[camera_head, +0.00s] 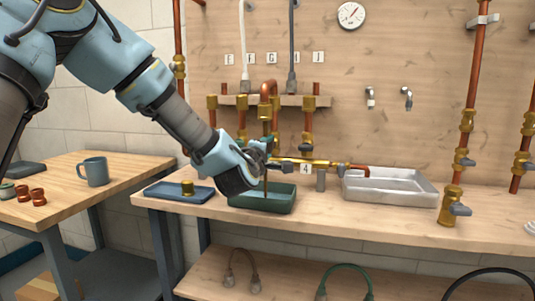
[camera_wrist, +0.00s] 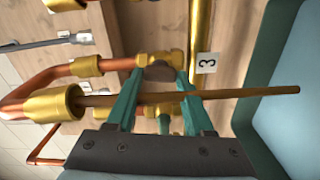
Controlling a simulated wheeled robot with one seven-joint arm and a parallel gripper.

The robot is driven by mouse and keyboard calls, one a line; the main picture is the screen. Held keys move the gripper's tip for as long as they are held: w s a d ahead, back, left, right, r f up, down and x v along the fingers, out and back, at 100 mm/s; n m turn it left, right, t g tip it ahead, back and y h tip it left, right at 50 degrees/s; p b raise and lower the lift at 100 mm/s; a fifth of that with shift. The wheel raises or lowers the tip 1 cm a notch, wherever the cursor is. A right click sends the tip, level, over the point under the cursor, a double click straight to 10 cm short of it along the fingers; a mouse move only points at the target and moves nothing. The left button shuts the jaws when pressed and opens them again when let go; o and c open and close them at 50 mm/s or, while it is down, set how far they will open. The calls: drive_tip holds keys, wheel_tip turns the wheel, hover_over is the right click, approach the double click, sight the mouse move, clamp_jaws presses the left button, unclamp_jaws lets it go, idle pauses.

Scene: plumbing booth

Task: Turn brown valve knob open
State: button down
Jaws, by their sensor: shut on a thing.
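The brown valve knob (camera_wrist: 159,73) sits on a brass valve body on the pipework above the bench. In the wrist view my gripper (camera_wrist: 160,80) has its two teal fingers on either side of the knob, and they are shut on it. A thin brown rod crosses in front of the fingers and hides part of them. In the head view my gripper (camera_head: 262,152) is at the brass pipe, left of the tag marked 4. My gripper and wrist hide the knob there. A tag marked 3 (camera_wrist: 206,63) lies right of the knob in the wrist view.
A green tray (camera_head: 262,206) stands below my gripper. A blue tray (camera_head: 165,193) with a brass piece is to its left, and a metal basin (camera_head: 390,190) to its right. Copper pipes (camera_head: 270,87) rise close behind. A mug (camera_head: 94,172) stands on the left table.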

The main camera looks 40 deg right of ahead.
drive_tip(key=shift+n, duration=0.3)
idle(0.4)
drive_tip(key=shift+c, duration=1.4)
unclamp_jaws()
drive_tip(key=v, duration=1)
drive_tip(key=shift+s+a+b, duration=0.15)
drive_tip(key=shift+a+b, duration=0.2)
drive_tip(key=shift+b, duration=0.1)
